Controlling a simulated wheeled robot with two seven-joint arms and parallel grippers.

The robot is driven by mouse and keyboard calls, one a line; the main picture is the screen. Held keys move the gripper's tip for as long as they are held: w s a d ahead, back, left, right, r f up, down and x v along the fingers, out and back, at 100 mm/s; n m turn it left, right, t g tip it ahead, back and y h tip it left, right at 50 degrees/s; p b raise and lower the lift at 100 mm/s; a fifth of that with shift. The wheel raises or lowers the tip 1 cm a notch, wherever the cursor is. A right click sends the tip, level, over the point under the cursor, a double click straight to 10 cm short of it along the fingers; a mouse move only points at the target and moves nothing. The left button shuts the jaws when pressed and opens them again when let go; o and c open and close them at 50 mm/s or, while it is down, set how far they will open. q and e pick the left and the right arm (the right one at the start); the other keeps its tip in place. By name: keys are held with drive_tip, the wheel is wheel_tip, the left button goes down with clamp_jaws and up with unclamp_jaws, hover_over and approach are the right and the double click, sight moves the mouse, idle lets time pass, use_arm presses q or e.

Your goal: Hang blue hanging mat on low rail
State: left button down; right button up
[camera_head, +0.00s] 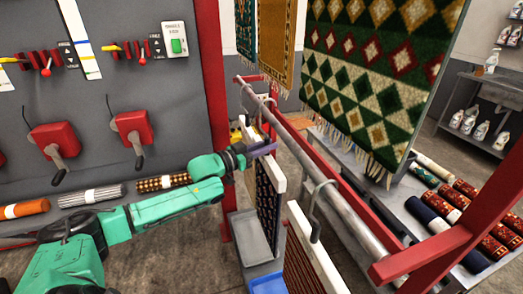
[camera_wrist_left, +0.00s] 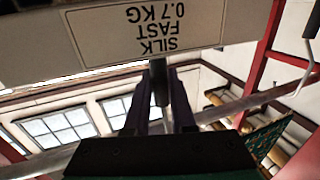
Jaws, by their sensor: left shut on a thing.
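The blue hanging mat (camera_head: 266,205) is dark with a small pattern and hangs upright below a white top bar (camera_head: 279,172). My left gripper (camera_head: 264,150) is at the top of this mat. In the left wrist view the fingers (camera_wrist_left: 161,100) are shut on a dark stem below the white bar (camera_wrist_left: 190,30), labelled "SILK FAST 0.7 KG". The low rail (camera_head: 350,212) is a grey pipe slanting from back left to front right. The mat's hook is close to the rail's far part; I cannot tell whether it bears on it. My right gripper is out of view.
A second, brownish mat (camera_head: 302,268) with a white bar hangs nearer, its hook (camera_head: 318,200) over the rail. Red posts and beams (camera_head: 425,255) frame the rail. Rolled rugs (camera_head: 430,215) lie on the right. A large green rug (camera_head: 375,75) hangs behind.

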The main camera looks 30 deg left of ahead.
use_arm(q)
drive_tip(key=shift+w+d+r, duration=0.1)
drive_tip(key=shift+w+d, duration=0.25)
